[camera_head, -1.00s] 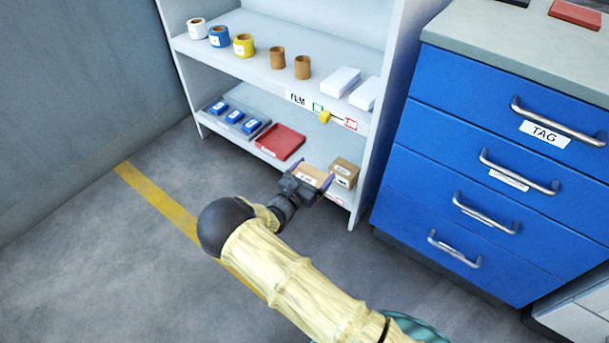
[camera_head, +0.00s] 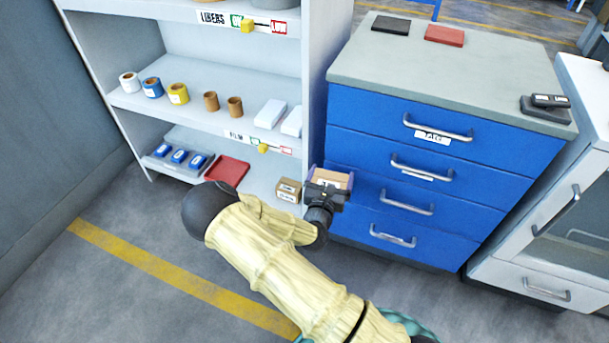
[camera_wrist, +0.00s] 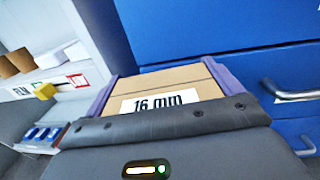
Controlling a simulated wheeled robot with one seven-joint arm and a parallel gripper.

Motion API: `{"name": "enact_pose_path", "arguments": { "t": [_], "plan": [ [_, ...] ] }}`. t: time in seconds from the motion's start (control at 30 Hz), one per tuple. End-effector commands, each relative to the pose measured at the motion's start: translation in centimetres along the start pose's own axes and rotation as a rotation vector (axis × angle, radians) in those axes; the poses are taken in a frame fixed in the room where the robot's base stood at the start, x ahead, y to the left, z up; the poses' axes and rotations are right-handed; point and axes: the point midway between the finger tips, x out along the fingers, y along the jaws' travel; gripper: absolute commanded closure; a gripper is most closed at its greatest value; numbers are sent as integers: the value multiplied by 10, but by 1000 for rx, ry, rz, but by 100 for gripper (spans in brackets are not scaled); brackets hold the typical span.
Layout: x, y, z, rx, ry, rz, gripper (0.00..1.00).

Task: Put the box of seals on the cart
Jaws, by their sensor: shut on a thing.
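My gripper (camera_head: 330,182) is shut on a small brown cardboard box (camera_head: 331,177), held in the air in front of the blue drawer cabinet, just right of the shelf's side panel. In the wrist view the box (camera_wrist: 160,87) sits between the two purple fingers, and its white label reads "16 mm". A second brown box (camera_head: 289,190) stands on the lower shelf, left of my gripper. No cart shows in these views.
The shelf rack (camera_head: 200,88) holds tape rolls, brown rolls, white boxes and a red tray (camera_head: 227,170). The blue drawer cabinet (camera_head: 360,150) with handles stands close behind my gripper. A grey cabinet (camera_head: 550,230) is at the right. Floor with a yellow line (camera_head: 180,280) is open at front left.

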Motion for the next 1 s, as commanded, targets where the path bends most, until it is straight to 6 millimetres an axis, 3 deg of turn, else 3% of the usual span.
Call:
{"name": "enact_pose_path", "arguments": {
  "t": [0.03, 0.4, 1.0],
  "plan": [
    [0, -12, 23, -4, -3, 2, 53],
    [-7, -57, 92, -3, -3, 45, 53],
    [-16, -76, 191, -2, -5, 132, 53]
  ]
}}
